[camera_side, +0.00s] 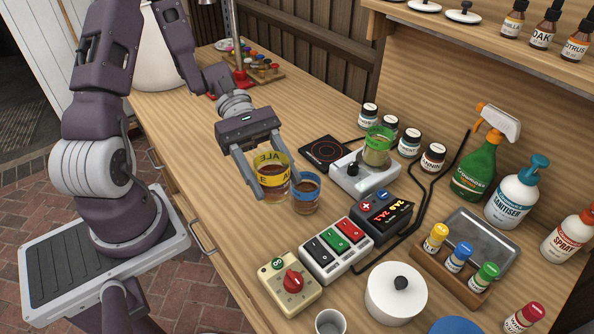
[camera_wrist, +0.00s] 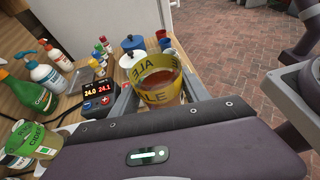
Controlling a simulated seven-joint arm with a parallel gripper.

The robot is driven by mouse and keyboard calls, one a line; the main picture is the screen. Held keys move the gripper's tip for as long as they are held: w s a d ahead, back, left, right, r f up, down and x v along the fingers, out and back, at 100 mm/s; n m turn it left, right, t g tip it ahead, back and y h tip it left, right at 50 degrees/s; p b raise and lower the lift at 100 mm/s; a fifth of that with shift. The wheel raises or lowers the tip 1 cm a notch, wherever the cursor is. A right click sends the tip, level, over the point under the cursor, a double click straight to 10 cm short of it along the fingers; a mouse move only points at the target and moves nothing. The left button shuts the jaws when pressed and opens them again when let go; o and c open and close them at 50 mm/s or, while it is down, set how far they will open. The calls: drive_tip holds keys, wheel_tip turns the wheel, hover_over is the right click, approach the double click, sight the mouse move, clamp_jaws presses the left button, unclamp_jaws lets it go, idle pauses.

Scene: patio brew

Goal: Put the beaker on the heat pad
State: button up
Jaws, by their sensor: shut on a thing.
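My gripper (camera_side: 268,184) is shut on a beaker with a yellow ALE band (camera_side: 272,174) and brown liquid. The beaker is upright between the fingers; in the wrist view the ALE beaker (camera_wrist: 157,82) fills the space between them. I cannot tell whether its base touches the bench. The heat pad (camera_side: 327,152), a flat black plate with a red ring, lies behind and to the right of my gripper, with nothing on it. A blue-banded beaker (camera_side: 306,192) of brown liquid stands close to the right of the held beaker.
A green-banded beaker (camera_side: 377,146) sits on a white device (camera_side: 362,176) right of the pad. Small jars (camera_side: 369,116) line up behind. A switch box (camera_side: 336,248) and a red-digit display box (camera_side: 383,216) stand in front. Bare bench lies left of the pad.

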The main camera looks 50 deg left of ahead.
wheel_tip(320, 180, up, 5)
drive_tip(key=shift+r, duration=0.1)
drive_tip(key=shift+w+a+r, duration=0.1)
drive_tip(key=shift+w+r, duration=0.05)
drive_tip(key=shift+w, duration=0.05)
drive_tip(key=shift+w+a+n+t, duration=0.25)
drive_tip(key=shift+w+n+t, duration=0.05)
drive_tip(key=shift+w, duration=0.5)
drive_tip(key=w+a+f+n+t, duration=0.1)
drive_tip(key=w+a+n+t, duration=0.25)
drive_tip(key=w, duration=0.65)
drive_tip(key=n+t+y, duration=0.2)
drive_tip(key=n+t, duration=0.2)
drive_tip(key=t, duration=0.1)
hover_over(327, 151)
wheel_tip(327, 151, down, 14)
drive_tip(key=shift+f, duration=0.1)
drive_tip(key=o, duration=1.6)
drive_tip(key=shift+o, duration=0.2)
